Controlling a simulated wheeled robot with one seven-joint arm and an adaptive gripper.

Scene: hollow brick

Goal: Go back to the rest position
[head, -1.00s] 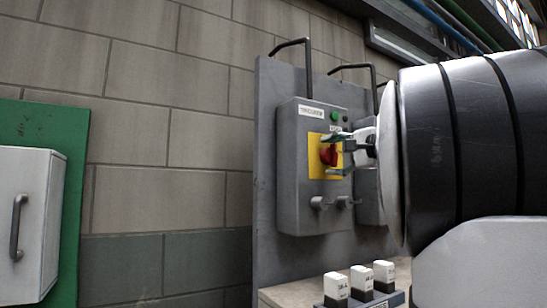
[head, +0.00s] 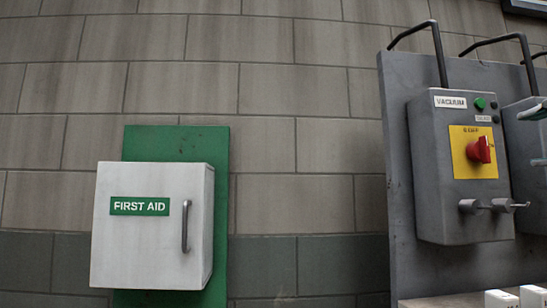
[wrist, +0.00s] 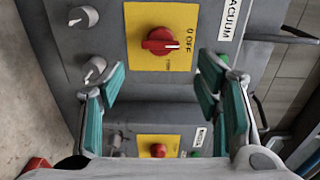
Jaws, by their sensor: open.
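My gripper (wrist: 163,76) is open, with its two green-padded fingers spread wide and nothing between them. The same red knob (head: 480,150) shows in the head view on the grey box (head: 440,215) labelled VACUUM. The rest of my arm is out of the head view.
A second grey box with a red knob (wrist: 158,150) stands beside the first. Black pipe handles (head: 440,55) rise above the grey panel (head: 400,200). A white FIRST AID cabinet (head: 140,240) hangs on a green board (head: 175,143) at left. Bare block wall (head: 300,140) lies between.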

